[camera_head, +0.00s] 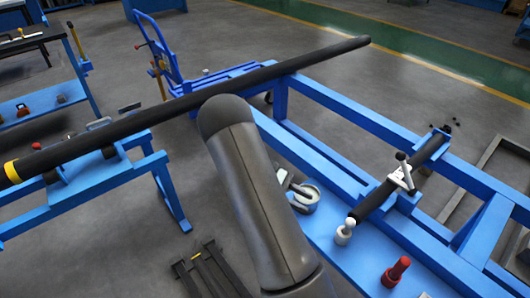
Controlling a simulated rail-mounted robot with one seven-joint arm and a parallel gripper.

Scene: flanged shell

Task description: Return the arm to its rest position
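A thick dark grey link of my own arm (250,190) rises from the bottom middle of the head view to a rounded end near the centre. My gripper is not visible. The arm link hides part of the blue frame and bench behind it.
A long black bar (290,67) with a yellow band crosses the view from lower left to upper right. Blue frames (350,110) stand right and left. A red-topped object (397,271), a white fitting (345,232) and a clamped black tube (375,200) are at right.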

